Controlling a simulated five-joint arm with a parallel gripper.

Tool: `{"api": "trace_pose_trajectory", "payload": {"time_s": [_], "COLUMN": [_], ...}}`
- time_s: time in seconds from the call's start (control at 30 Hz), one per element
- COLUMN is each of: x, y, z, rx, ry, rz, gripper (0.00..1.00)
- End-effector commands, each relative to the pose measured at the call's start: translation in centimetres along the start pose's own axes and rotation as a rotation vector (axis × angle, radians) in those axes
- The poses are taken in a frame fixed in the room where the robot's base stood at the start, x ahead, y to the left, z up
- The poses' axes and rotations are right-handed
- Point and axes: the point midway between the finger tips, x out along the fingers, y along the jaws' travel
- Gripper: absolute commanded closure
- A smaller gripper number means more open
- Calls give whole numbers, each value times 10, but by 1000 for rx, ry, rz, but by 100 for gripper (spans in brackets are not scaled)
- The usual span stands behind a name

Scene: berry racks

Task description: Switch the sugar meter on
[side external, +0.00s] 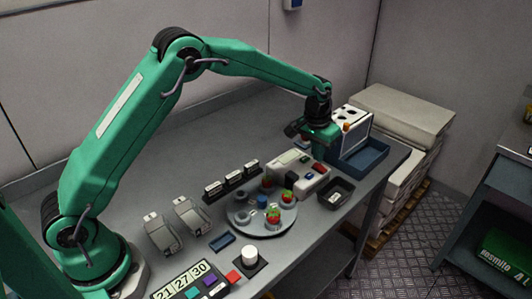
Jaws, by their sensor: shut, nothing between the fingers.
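The likely sugar meter is a cream box (285,174) near the back right of the bench, with a pale panel on top. My gripper (304,142) is shut and empty, just behind and above the box's right end. I cannot tell whether it touches the box, as the fingertips are small and dark here. Whether the meter is on cannot be seen.
A round grey plate (243,221) with red berries on holders stands in front of the meter. A black tray (343,182) is on its right. A blue tray (374,160) and white box (358,117) stand behind. Small labelled blocks (233,180) line its left.

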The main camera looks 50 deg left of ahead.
Motion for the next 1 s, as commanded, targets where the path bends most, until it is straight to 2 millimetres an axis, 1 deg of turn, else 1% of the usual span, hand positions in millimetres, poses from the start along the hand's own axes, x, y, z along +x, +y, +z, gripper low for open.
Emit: {"api": "trace_pose_trajectory", "payload": {"time_s": [0.47,1.0], "x": [1,7], "y": [0,0], "z": [0,1], "rx": [0,0], "ry": [0,-1], "rz": [0,0], "gripper": [100,100]}}
